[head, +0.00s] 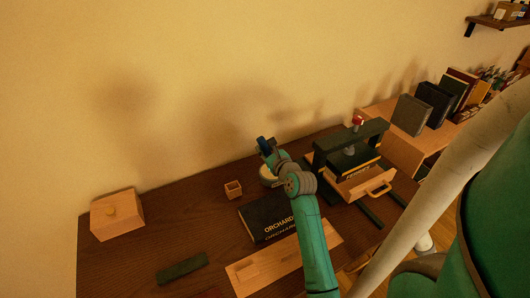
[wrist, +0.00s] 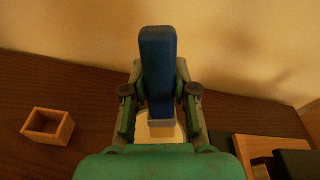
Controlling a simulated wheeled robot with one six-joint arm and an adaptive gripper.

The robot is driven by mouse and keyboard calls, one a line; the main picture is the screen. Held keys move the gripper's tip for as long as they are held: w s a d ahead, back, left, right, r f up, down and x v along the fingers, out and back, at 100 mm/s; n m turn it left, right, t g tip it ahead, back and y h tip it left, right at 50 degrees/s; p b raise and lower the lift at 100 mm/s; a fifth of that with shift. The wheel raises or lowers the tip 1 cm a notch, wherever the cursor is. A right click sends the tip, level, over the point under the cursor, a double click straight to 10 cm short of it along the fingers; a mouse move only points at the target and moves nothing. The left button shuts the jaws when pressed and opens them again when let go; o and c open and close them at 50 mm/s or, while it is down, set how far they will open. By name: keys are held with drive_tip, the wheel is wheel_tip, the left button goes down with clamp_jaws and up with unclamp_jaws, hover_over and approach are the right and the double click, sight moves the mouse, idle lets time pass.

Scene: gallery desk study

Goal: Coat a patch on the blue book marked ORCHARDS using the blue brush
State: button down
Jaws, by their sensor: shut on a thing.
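The blue brush (wrist: 157,65) stands upright between the fingers of my gripper (wrist: 158,98), which is shut on it. In the head view the blue handle (head: 262,143) shows at the tip of my gripper (head: 268,150). A pale round pot (head: 268,177) is below the brush; its pale inside (wrist: 160,131) shows under the handle in the wrist view. The bristles are hidden, so I cannot tell whether they touch the pot. The dark book marked ORCHARDS (head: 258,213) lies flat on the desk in front of the pot, partly covered by my arm.
A small open wooden box (head: 233,189) stands left of the pot. A lidded wooden box (head: 117,214) is at the far left. A dark press (head: 350,142) with a book in it stands at right. A wooden board (head: 262,270) and a dark green bar (head: 182,268) lie in front.

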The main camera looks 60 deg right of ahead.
drive_tip(key=shift+r, duration=2.6)
